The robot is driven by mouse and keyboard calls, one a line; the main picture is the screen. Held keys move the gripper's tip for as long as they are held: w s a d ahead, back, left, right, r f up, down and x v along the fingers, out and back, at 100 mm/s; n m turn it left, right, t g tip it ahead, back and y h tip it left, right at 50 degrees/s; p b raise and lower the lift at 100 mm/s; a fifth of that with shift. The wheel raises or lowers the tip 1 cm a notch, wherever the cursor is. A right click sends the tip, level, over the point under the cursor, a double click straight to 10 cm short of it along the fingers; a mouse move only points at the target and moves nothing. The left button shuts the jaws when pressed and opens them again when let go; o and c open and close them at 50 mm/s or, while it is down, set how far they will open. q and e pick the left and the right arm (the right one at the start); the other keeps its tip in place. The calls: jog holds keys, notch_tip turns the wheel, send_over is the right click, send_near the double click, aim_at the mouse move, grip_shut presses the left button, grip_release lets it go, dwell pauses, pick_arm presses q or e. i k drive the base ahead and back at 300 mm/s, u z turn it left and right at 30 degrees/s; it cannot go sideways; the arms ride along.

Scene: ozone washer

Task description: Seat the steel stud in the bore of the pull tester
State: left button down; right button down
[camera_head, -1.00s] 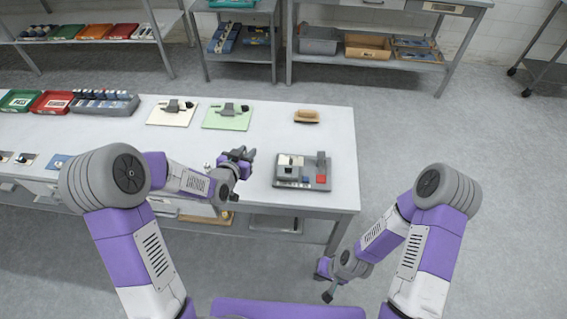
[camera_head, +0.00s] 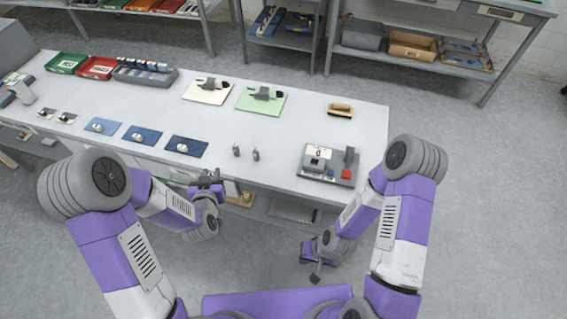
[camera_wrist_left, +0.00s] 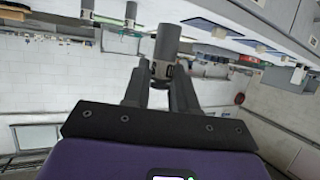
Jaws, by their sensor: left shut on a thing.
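In the left wrist view a dark grey cylinder (camera_wrist_left: 166,45), seemingly the steel stud, stands out between the fingertips of my left gripper (camera_wrist_left: 160,82), which is shut on it. In the head view my left gripper (camera_head: 208,177) is by the table's front edge; the stud in it is too small to make out. The pull tester (camera_head: 312,171) appears to be the grey device with a red button at the table's right end, well to the right of my left gripper. Its bore cannot be made out. My right gripper (camera_head: 316,271) hangs low in front of the table; its fingers are unclear.
Two small grey posts (camera_head: 236,150) (camera_head: 255,155) stand near the table's front edge. Blue mats (camera_head: 187,146) lie to the left. A green board (camera_head: 270,103) and a brush (camera_head: 341,109) lie behind. Bare tabletop lies between the posts and the tester.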

aim_at(330, 161)
jog(key=u, duration=0.3)
jog(key=k, duration=0.8)
jog(key=z, duration=1.55)
jog(key=i, duration=0.5)
jog(key=u, duration=0.1)
